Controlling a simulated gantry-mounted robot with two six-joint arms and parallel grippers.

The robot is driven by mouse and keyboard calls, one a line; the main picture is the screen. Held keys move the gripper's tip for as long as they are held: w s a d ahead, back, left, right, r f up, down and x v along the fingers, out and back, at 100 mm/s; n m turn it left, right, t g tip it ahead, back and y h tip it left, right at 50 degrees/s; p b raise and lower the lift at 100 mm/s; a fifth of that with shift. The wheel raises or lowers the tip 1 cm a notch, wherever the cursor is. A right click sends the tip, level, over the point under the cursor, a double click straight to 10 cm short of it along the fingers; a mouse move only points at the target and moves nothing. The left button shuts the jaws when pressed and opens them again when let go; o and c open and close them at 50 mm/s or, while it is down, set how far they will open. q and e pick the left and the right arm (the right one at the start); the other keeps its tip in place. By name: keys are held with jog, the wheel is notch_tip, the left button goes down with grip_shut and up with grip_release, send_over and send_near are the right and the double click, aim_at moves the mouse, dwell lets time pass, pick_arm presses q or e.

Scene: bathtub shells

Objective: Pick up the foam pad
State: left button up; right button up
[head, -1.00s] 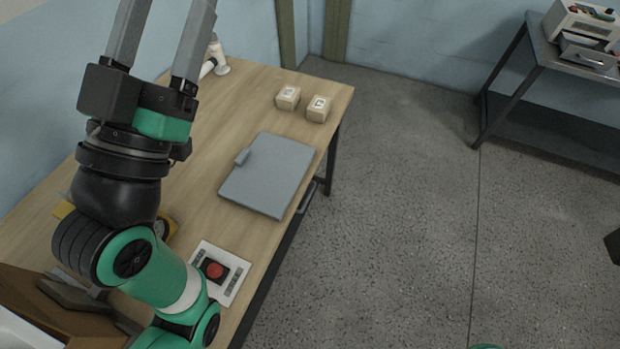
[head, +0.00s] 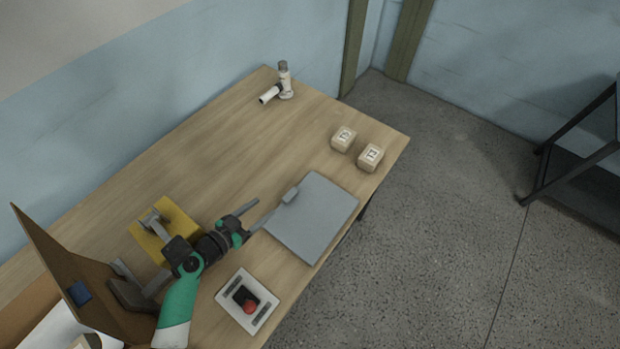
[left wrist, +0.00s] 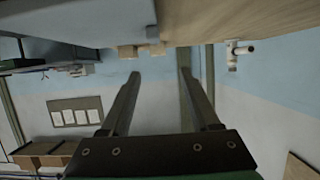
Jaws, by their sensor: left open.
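A small blue patch (head: 80,292) shows at the brown box at lower left. My left gripper (head: 265,208) is open and empty, fingers pointing toward the slab's left edge. In the left wrist view, the fingers (left wrist: 158,74) are apart with nothing between them. My right gripper is not in view.
Two small cartons (head: 343,139) (head: 370,157) stand beyond the slab. A white pipe-like fitting (head: 284,80) is at the far end. A yellow fixture (head: 160,230) and a red button box (head: 245,300) flank my arm. The table's (head: 215,140) far left area is clear.

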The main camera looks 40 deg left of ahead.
pick_arm(q)
jog(key=shift+s+f, duration=0.25)
jog(key=shift+f, duration=0.25)
jog(key=shift+s+d+f, duration=0.15)
jog(key=shift+s+d, duration=0.05)
jog(key=shift+d, duration=0.05)
jog(key=shift+w+d+f, duration=0.1)
jog(key=shift+w, duration=0.1)
send_near(289, 195)
jog(key=x, duration=0.3)
jog(key=shift+r+b, duration=0.25)
jog(key=shift+b, duration=0.05)
jog(key=b+x, duration=0.1)
jog(key=x, duration=0.4)
jog(key=shift+w+f, duration=0.1)
jog(key=shift+f, duration=0.1)
grip_shut()
